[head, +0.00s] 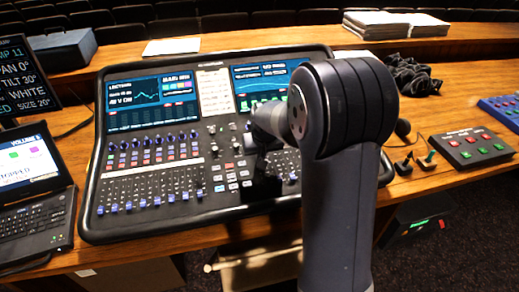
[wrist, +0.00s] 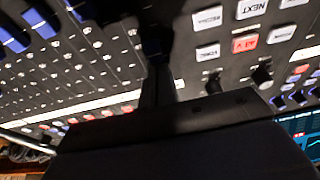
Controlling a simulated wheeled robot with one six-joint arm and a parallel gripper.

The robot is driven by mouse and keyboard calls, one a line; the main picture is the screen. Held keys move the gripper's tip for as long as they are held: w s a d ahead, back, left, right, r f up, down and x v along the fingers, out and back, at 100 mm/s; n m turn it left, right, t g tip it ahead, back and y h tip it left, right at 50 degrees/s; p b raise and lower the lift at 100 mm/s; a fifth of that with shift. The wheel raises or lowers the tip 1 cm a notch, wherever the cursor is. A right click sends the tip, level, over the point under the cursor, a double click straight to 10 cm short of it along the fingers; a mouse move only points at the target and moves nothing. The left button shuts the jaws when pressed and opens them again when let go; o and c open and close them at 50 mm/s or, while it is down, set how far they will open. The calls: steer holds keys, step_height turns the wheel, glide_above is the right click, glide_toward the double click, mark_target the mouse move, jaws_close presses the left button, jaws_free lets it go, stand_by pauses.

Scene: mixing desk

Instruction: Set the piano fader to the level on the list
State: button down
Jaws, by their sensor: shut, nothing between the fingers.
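The mixing desk (head: 150,170) has a row of blue fader caps (head: 157,201) along its front left. Fader caps (wrist: 40,20) also show at the top left of the wrist view. I cannot read their labels, so I cannot tell which is the piano fader. A pale sheet with printed lines (head: 215,92) stands between the desk's two screens; its text is too small to read. My gripper (wrist: 156,82) is shut and empty, low over the desk between the faders and a block of buttons. In the head view my arm partly hides it and the right-hand faders.
A laptop (head: 32,165) and a dark text screen (head: 25,78) stand at the left. A button box (head: 465,147) and small joysticks (head: 404,165) are at the right. Black cables (head: 412,78) lie behind my arm. White and red buttons (wrist: 245,43) are beside my gripper.

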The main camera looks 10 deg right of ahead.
stand_by(0.3)
steer(key=shift+s+f+b, duration=0.1)
steer(key=shift+s+b, duration=0.35)
steer(key=shift+s, duration=0.3)
